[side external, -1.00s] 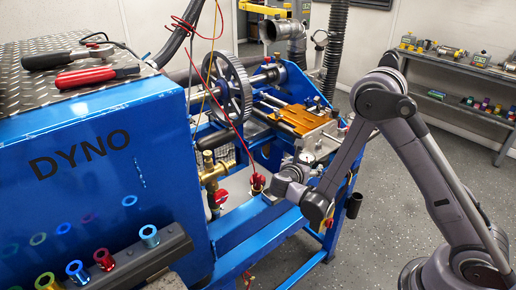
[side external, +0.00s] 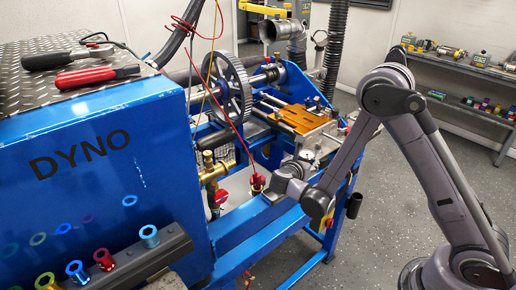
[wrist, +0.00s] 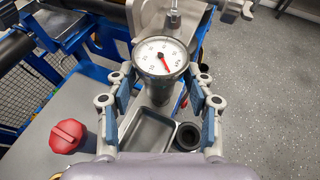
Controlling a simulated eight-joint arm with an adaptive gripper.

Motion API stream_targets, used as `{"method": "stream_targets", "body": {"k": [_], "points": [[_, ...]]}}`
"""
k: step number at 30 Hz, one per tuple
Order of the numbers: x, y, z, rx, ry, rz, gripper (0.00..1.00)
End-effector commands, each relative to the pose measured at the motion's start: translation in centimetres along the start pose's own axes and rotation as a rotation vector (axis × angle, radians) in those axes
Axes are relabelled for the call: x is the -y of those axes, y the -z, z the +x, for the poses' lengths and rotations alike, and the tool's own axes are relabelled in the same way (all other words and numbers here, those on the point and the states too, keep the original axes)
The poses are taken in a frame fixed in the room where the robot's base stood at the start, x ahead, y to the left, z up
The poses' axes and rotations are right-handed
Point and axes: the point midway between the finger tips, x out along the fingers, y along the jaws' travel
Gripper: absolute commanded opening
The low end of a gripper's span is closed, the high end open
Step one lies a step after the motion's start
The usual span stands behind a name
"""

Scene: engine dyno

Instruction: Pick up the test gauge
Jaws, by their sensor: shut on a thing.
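The test gauge (wrist: 162,57) has a round white dial with a red needle and dark markings, in a dark rim. In the wrist view it sits upright between the two fingers of my gripper (wrist: 161,92), with the blue pads on either side of its body. My gripper is shut on it. In the side view my gripper (side external: 302,168) is over the front of the blue frame, and the pale dial of the gauge (side external: 306,155) shows small beside it. The gauge's lower end is partly hidden.
A grey tray (wrist: 150,132) and a dark round cup (wrist: 188,136) lie below the gauge. A red valve knob (wrist: 68,136) stands to the left. An orange plate (side external: 296,118) and a gear wheel (side external: 230,88) are behind. Open floor lies at right.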

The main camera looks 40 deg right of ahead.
Motion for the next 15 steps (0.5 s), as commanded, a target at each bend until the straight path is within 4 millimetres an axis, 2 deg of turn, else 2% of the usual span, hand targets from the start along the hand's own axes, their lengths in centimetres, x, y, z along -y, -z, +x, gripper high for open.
{"method": "stream_targets", "body": {"k": [6,15], "points": [[0.1,-2.7,-1.1,0.003,-0.002,0.000,0.17],[4.8,-6.0,-0.5,0.003,0.002,0.001,0.17]]}}
